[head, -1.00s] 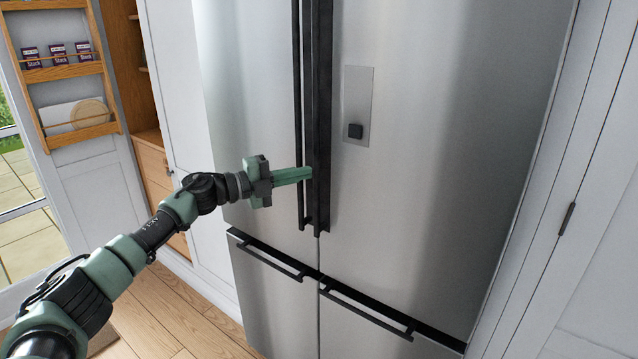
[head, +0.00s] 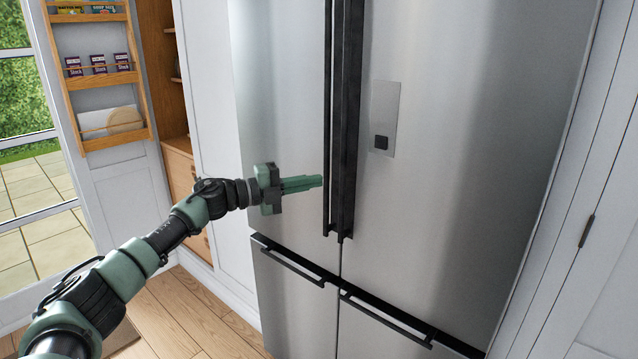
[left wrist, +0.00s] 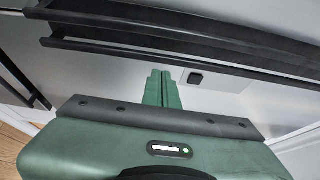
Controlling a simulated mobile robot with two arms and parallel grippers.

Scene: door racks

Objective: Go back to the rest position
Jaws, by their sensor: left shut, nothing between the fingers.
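My left gripper (head: 320,181) is shut and empty in the head view. Its green fingers point right, in front of the steel fridge (head: 455,150), with the tips just left of the black upright door handles (head: 342,120). I see a small gap between the tips and the handles. In the left wrist view the shut fingers (left wrist: 162,82) point toward the fridge front, and the handles (left wrist: 180,38) cross above them. The fridge doors look shut. My right gripper is not in view.
Black drawer handles (head: 385,318) run along the lower fridge. An open cabinet door with wooden racks (head: 105,85) holding boxes stands at the left, by a glass door (head: 25,140). White panels flank the fridge. Wooden floor (head: 190,310) is clear at lower left.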

